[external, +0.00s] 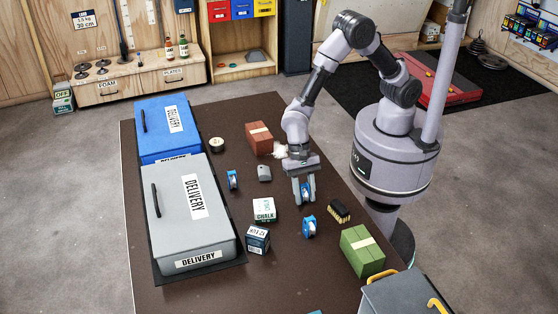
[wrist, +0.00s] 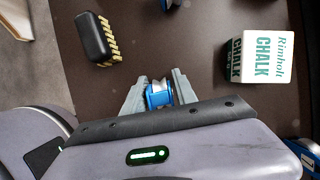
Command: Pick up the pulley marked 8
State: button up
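My gripper (external: 304,196) points down over the table, its two fingers on either side of a blue pulley with a pale wheel. In the wrist view this pulley (wrist: 158,94) sits between the fingertips, with no clear gap on either side, so my gripper (wrist: 160,88) looks shut on it. Whether it is raised off the table I cannot tell. A second blue pulley (external: 309,227) stands nearer the external camera and is cut off at the top of the wrist view (wrist: 172,4). A third blue pulley (external: 232,180) stands beside the grey box.
A red brick-like block (external: 259,139), a grey item (external: 264,173) and a green block (external: 361,251) are also on the table. Delivery boxes (external: 167,205) fill its left side.

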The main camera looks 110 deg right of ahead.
grip_shut()
